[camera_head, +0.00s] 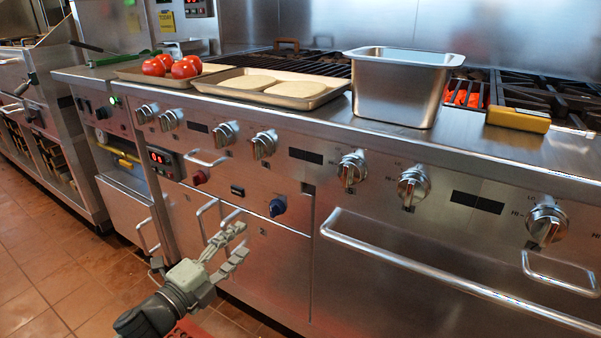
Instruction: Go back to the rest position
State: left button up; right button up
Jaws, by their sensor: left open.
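My left gripper (228,250) is open and empty. It is low in front of the steel grill range (270,240), below the row of knobs, with its fingers pointing up and to the right. It overlaps a door handle in the view; I cannot tell whether it touches it. My right gripper is not in view.
On the range's front ledge stand a tray (130,75) with red tomatoes (186,68), a tray (318,101) with two pale round patties (247,82), a deep steel pan (398,95) and a yellow-sided block (517,119). Door handles (440,275) stick out. Tiled floor (45,265) is clear at left.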

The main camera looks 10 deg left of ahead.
pick_arm(q)
jog(key=s+a+f+n+g+y+p, duration=0.2)
jog(key=s+a+f+n+g+y, duration=0.15)
jog(key=f+n, duration=0.25)
jog(key=s+a+f+n+g+y+p, duration=0.2)
jog(key=s+a+f+n+y, duration=0.15)
jog(key=f+n, duration=0.3)
jog(key=s+d+f+n+g+p, duration=0.1)
jog(key=s+f+n+g, duration=0.3)
jog(key=s, duration=0.4)
jog(key=s+d+f+n+g, duration=0.2)
jog(key=s+f+n+g, duration=0.2)
jog(key=s, duration=0.5)
jog(key=shift+s+d+f+y+p, duration=0.2)
jog(key=shift+d+f+y+p, duration=0.15)
jog(key=shift+f, duration=0.15)
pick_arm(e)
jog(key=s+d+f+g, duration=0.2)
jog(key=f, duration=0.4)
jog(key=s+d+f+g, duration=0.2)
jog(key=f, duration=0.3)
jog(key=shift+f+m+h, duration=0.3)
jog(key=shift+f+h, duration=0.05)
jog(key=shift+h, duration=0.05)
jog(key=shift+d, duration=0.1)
